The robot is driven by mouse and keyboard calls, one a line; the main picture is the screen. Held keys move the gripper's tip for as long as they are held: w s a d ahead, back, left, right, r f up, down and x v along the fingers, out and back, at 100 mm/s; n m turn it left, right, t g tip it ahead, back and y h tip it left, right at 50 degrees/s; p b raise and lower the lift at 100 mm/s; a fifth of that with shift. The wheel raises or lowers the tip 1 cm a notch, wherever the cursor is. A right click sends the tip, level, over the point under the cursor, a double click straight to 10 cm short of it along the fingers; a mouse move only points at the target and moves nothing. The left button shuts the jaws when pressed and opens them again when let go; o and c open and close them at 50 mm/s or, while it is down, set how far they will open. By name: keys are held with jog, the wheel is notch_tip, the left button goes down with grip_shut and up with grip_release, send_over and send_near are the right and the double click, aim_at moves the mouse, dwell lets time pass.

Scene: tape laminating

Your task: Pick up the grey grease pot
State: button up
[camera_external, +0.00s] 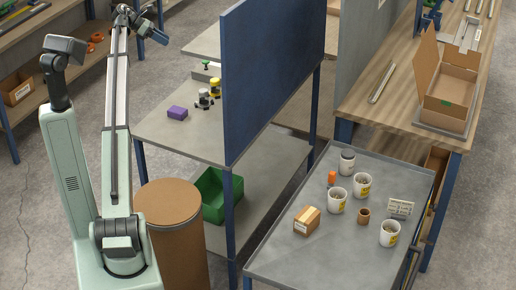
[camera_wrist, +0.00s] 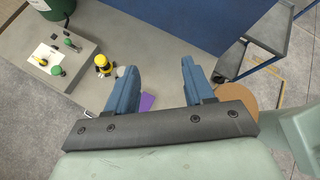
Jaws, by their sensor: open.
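A small grey pot with a pale top (camera_external: 347,161) stands upright on the grey tray table at the right in the external view. It looks most like the grease pot, but it is too small to be sure. My gripper (camera_external: 155,30) is high at the upper left there, far from this pot. In the wrist view my gripper (camera_wrist: 158,68) has its two blue fingers well apart, with nothing between them. A yellow-and-black item (camera_wrist: 103,65) stands on the left bench, with a small greyish thing (camera_wrist: 121,72) beside it.
White cups (camera_external: 337,200), a cardboard box (camera_external: 307,220), a brown pot (camera_external: 363,216) and an orange item (camera_external: 332,178) share the tray table (camera_external: 290,262). A tall blue panel (camera_external: 270,70) stands between it and the bench's purple block (camera_external: 177,113). A brown drum (camera_external: 170,235) stands near my base.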

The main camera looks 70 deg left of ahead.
jog(key=w+a+f+m+g+y, duration=0.1)
jog(key=w+a+f+m+g, duration=0.35)
jog(key=w+f+m, duration=0.65)
jog(key=m+g+y, duration=0.3)
jog(key=m+g, duration=0.3)
send_over(204, 97)
jog(key=a, duration=0.2)
notch_tip(204, 97, down, 11)
notch_tip(204, 97, down, 8)
jog(key=shift+w+f, duration=0.1)
jog(key=shift+f, duration=0.05)
jog(key=shift+a+f, duration=0.2)
jog(key=shift+f, duration=2.7)
jog(key=shift+c, duration=0.4)
jog(key=c, duration=0.7)
